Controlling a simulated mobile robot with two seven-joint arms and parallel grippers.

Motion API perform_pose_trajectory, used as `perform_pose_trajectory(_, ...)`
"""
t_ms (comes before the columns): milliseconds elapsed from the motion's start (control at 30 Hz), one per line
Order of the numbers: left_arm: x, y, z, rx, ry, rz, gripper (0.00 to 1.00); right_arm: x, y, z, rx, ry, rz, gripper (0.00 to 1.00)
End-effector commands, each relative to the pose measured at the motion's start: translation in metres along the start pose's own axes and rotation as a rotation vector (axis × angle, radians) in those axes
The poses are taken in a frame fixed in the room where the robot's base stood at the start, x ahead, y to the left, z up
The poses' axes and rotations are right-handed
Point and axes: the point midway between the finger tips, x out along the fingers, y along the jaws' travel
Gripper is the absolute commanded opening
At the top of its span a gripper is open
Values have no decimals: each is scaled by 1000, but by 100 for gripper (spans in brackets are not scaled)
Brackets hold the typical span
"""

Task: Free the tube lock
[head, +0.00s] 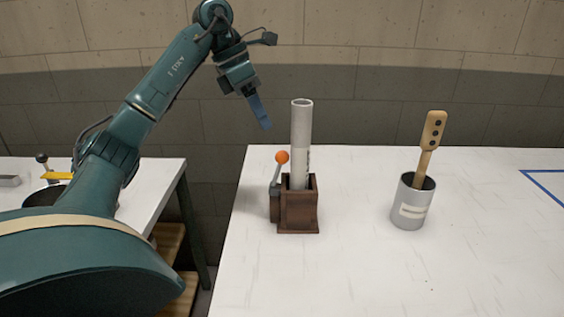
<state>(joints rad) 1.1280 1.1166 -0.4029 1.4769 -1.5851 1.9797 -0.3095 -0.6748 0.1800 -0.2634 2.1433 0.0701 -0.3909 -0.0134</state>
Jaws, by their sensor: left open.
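A white tube (301,140) stands upright in a brown holder (299,211) near the left edge of the white table. A lever with an orange ball knob (282,157) is on the left side of the holder and points up, leaning slightly right. My left gripper (264,120) is above and to the left of the tube, apart from the tube and the lever. It is open and empty, with its fingers pointing down. The fingers overlap in this view. My right gripper is not in view.
A grey metal cup (412,203) holding a wooden-handled tool (431,140) stands to the right of the holder. Blue lines (545,185) mark the table at the far right. Another table (160,180) with small items is at the left. The white table (350,280) is clear in front.

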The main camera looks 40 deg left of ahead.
Motion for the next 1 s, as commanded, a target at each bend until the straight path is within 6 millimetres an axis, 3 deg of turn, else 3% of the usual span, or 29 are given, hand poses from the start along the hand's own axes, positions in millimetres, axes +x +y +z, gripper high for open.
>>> perform_pose_trajectory(300,70,0,-1,0,5,-4,50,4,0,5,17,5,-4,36)
perform_pose_trajectory(500,99,0,-1,-1,2,-2,50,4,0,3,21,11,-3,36)
perform_pose_trajectory(700,110,0,0,-1,0,-1,50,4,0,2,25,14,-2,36)
perform_pose_trajectory(1000,110,0,0,-1,0,-1,47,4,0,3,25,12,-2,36)
